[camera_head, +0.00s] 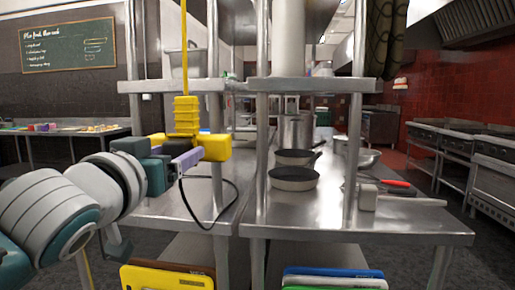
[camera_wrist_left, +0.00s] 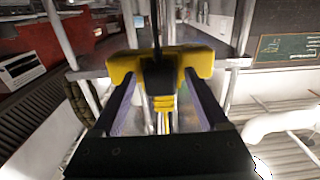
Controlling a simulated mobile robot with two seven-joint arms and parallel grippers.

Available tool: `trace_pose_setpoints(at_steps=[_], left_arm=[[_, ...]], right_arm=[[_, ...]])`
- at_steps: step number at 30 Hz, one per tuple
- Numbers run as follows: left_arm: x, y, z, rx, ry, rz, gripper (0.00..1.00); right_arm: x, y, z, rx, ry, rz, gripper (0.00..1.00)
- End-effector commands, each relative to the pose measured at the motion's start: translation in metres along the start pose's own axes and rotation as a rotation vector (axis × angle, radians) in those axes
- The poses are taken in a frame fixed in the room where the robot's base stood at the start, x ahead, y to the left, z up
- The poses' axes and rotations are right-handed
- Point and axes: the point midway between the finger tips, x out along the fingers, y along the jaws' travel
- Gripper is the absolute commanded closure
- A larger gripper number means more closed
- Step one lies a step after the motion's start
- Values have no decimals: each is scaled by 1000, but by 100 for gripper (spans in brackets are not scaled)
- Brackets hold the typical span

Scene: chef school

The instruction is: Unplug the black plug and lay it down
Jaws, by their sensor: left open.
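A yellow socket block (camera_head: 215,147) hangs from a yellow cable (camera_head: 184,55) above the steel table. The black plug (camera_wrist_left: 159,76) is seated in the yellow socket (camera_wrist_left: 202,60) in the left wrist view. Its black cord (camera_head: 236,199) hangs in a loop in the head view, where the plug body is mostly hidden by my gripper. My left gripper (camera_head: 184,161) is open, its purple fingers reaching to the socket. In the left wrist view the fingers (camera_wrist_left: 160,88) stand on both sides of the plug, with gaps visible. My right gripper is not in view.
A steel table (camera_head: 310,212) lies below, with two pans (camera_head: 293,178) and a red-handled utensil (camera_head: 397,183). A steel shelf (camera_head: 305,84) and its posts stand close beside the socket. Several cutting boards (camera_head: 165,277) sit at the bottom. Bare tabletop shows beneath the cord.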

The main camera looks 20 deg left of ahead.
Motion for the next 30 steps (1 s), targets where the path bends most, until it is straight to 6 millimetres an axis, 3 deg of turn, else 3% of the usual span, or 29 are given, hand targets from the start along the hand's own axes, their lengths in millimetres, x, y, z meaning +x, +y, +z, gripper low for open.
trace_pose_setpoints(at_steps=[5,26,30], left_arm=[[0,0,0,0,0,0,22],[0,0,0,-1,0,0,100],[0,0,0,-1,0,0,100]], right_arm=[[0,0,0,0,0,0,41],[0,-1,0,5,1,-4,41],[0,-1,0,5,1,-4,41]])
